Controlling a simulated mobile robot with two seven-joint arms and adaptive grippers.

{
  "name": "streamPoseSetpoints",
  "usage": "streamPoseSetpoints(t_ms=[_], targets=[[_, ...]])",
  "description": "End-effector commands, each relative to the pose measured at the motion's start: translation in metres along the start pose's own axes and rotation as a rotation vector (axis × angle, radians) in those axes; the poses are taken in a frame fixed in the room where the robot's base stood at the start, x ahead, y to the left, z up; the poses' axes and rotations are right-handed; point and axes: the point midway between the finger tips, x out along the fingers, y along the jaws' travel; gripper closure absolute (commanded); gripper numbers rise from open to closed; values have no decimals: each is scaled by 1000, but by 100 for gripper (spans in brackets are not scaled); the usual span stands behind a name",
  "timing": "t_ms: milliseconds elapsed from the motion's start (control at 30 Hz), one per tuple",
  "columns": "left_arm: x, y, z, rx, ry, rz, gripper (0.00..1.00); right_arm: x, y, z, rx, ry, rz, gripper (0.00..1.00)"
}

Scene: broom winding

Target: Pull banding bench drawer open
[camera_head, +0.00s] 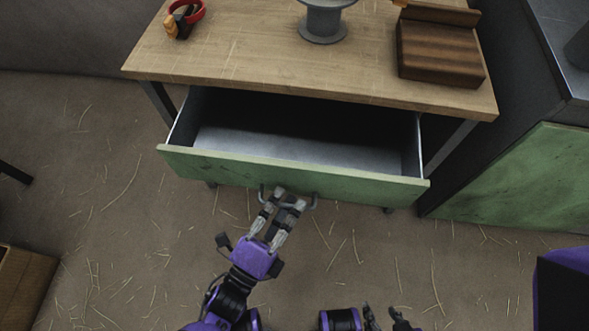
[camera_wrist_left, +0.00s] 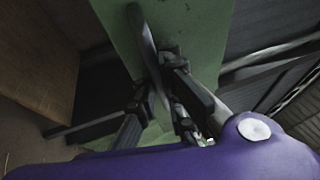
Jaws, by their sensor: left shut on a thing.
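The banding bench (camera_head: 240,60) has a wooden top, and its drawer (camera_head: 290,179) with a green front is pulled out. The visible inside of the drawer is grey and looks empty, with its back part in dark shadow. My left gripper (camera_head: 284,197) is shut on the grey bar handle (camera_head: 314,201) in the middle of the drawer front. The left wrist view shows the handle (camera_wrist_left: 146,45) against the green front (camera_wrist_left: 195,30), with the fingers around it. My right gripper (camera_head: 385,316) is at the bottom edge, away from the bench, with its fingers apart.
On the bench top are a red ring-shaped tool (camera_head: 190,17), a grey spool stand (camera_head: 323,25) and a dark wooden block (camera_head: 440,50). A green-fronted cabinet (camera_head: 520,180) stands to the right. A wooden box (camera_head: 25,285) is at lower left. Straw litters the floor.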

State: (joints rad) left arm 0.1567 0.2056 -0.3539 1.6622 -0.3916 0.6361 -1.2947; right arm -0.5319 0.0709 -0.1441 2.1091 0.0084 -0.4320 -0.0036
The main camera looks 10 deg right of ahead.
Motion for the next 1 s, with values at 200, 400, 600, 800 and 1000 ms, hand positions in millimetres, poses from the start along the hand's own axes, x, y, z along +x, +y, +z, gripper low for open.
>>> streamPoseSetpoints(t_ms=[200, 400, 600, 800, 1000], targets=[[-51, -13, -20, 1, 3, -3, 100, -9, -1, 0, 11, -4, 4, 60], [-79, -19, -32, 3, 5, -4, 100, -12, -3, -1, 14, -3, 1, 60], [-90, -21, -36, 5, 5, -4, 100, -10, -4, -5, 12, 4, 0, 60], [-92, -21, -37, 5, 4, -4, 100, -8, -4, -10, 10, 13, -2, 60], [-92, -20, -36, 5, 4, -3, 89, -7, -4, -12, 6, 16, -3, 60]])
